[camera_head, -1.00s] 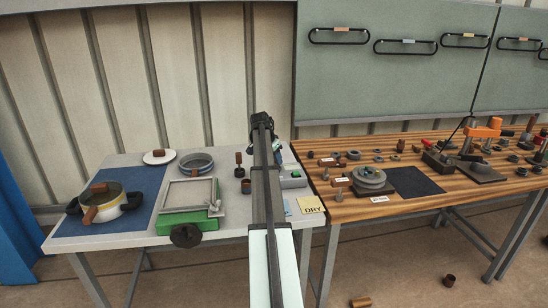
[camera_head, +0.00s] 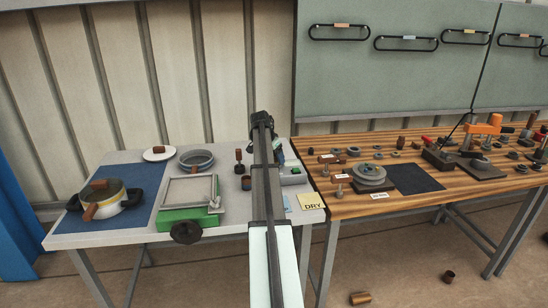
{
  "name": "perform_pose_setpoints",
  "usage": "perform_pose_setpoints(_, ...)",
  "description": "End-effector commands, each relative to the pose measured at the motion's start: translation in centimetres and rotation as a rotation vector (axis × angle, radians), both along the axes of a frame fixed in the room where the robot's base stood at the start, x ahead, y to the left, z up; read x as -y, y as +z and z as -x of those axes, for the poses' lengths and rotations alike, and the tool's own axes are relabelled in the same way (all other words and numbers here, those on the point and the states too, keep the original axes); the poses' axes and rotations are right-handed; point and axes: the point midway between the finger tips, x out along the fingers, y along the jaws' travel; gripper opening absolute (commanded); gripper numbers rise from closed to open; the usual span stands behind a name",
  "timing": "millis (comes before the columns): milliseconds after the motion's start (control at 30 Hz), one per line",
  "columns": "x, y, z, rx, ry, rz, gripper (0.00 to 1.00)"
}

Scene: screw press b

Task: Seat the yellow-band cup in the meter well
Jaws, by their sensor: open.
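My arm reaches forward over the pale table, and my gripper (camera_head: 278,154) is at its far end, mostly hidden behind the arm; its fingertips are hard to make out. A small grey device with a green part (camera_head: 293,176), possibly the meter, stands just right of the arm near the gripper; its well cannot be made out. A small dark brown cup (camera_head: 246,183) stands left of the arm; no yellow band can be made out on it. Whether any cup is under the gripper is hidden.
A dark-handled tool (camera_head: 238,160) stands behind the brown cup. A green-based frame (camera_head: 190,210), a grey ring dish (camera_head: 196,160) and a pot (camera_head: 104,199) are further left. A yellow DRY card (camera_head: 311,201) lies at the front edge. The wooden bench (camera_head: 420,205) holds several fixtures.

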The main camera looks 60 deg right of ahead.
Motion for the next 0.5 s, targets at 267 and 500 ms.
perform_pose_setpoints(267, -0.1, 0.2, 0.0, 0.000, 0.000, 0.000, 0.74)
perform_pose_setpoints(500, -1.2, 2.7, -0.2, 0.002, 0.001, 0.001, 0.74)
